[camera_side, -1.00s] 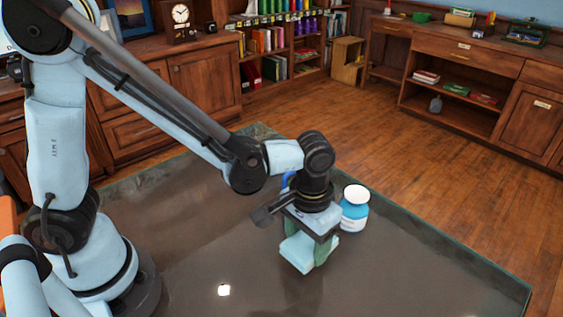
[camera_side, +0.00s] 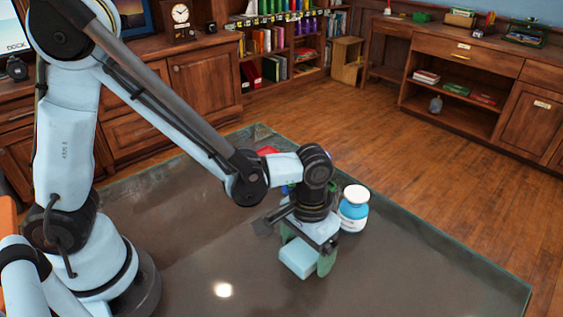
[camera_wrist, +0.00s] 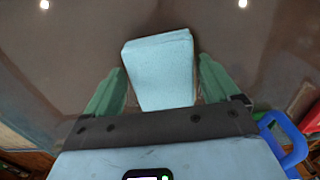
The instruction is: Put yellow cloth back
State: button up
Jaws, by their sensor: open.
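No yellow cloth shows in either view. A light blue, soft-edged block (camera_side: 297,258) sits on the dark glossy surface below my gripper in the side view. It also shows in the wrist view (camera_wrist: 160,72), between the two green fingers. My gripper (camera_wrist: 162,66) is open, with a finger on each side of the block and visible gaps beside it. In the side view my gripper (camera_side: 307,254) points down over the block, its right finger clearly visible. I cannot tell whether the block is a folded cloth or a sponge.
A blue and white bottle (camera_side: 353,210) stands close right of my gripper. A red object (camera_side: 266,151) is partly hidden behind my arm. A blue handle (camera_wrist: 290,145) shows at the wrist view's right edge. The front of the dark surface (camera_side: 400,280) is clear.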

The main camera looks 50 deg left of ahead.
aim_at(306, 249)
notch_tip(306, 249, up, 12)
jog(key=s+a+r+t, duration=0.1)
jog(key=a+t, duration=0.6)
jog(key=a, duration=0.9)
jog(key=shift+s+r, duration=0.25)
jog(key=shift+s, duration=0.25)
dwell(0.8)
